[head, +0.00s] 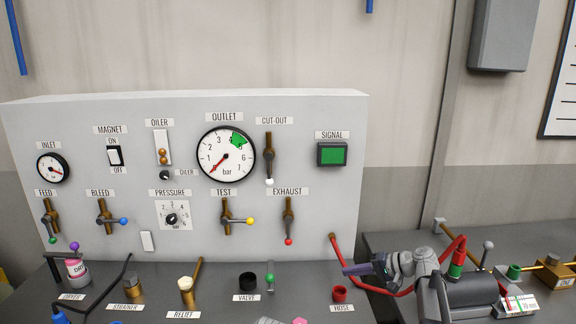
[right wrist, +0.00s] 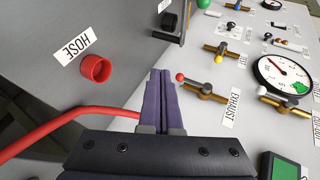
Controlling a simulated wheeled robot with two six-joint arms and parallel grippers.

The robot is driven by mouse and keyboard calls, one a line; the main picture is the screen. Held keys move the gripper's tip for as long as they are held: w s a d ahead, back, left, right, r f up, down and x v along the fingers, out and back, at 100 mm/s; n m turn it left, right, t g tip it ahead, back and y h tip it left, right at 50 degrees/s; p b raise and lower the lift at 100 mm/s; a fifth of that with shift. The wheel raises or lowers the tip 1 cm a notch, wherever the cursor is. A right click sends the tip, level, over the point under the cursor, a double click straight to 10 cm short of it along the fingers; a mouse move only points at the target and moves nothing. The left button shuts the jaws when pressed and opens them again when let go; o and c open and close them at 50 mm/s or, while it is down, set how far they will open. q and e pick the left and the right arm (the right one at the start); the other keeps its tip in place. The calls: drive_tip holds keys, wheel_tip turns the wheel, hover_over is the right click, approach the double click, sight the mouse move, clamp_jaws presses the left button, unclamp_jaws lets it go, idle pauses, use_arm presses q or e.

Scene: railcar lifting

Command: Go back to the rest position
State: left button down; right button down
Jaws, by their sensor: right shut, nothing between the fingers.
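My right gripper (head: 348,270) is shut and empty, its purple fingers pointing left in front of the lower right corner of the panel. In the right wrist view its fingers (right wrist: 158,98) lie together with nothing between them. The EXHAUST lever (head: 289,222) has its red knob hanging down; in the right wrist view the lever (right wrist: 200,90) appears just beyond the fingertips, and I cannot tell the exact gap. My left gripper is not in view.
The grey panel (head: 90,220) carries gauges and levers, with a green SIGNAL lamp (head: 332,154). A red hose (head: 375,288) runs from the panel behind my right arm. The red HOSE port (head: 340,294) is below the gripper. A grey box (head: 500,35) hangs on the wall.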

drive_tip(key=s+a+f+g+h, duration=0.1)
drive_tip(key=s+f, duration=0.1)
drive_tip(key=s, duration=0.2)
drive_tip(key=s+a+f+n+g+h, duration=0.1)
drive_tip(key=s+a+f+h, duration=0.1)
drive_tip(key=s+f, duration=0.1)
drive_tip(key=s+a+f+n+g+h, duration=0.1)
drive_tip(key=s+a+f, duration=0.1)
drive_tip(key=s, duration=0.3)
drive_tip(key=shift+s+a+f+h, duration=0.2)
drive_tip(key=shift+s+f+h, duration=0.2)
drive_tip(key=shift+f, duration=0.1)
drive_tip(key=s+d+f+n+g+h, duration=0.1)
drive_tip(key=s+f+h, duration=0.15)
drive_tip(key=s, duration=0.35)
drive_tip(key=s+d+f+n+g+h, duration=0.1)
drive_tip(key=s+d+f+h, duration=0.1)
drive_tip(key=s+h, duration=0.35)
drive_tip(key=s+a+f+n+b, duration=0.2)
drive_tip(key=s+a+f+b, duration=0.1)
drive_tip(key=a, duration=0.2)
drive_tip(key=s+a+f+n+b, duration=0.1)
drive_tip(key=s+a+f+b, duration=0.2)
drive_tip(key=a, duration=0.3)
drive_tip(key=shift+n+g+b, duration=0.3)
drive_tip(key=shift+n, duration=0.1)
drive_tip(key=shift+s, duration=0.1)
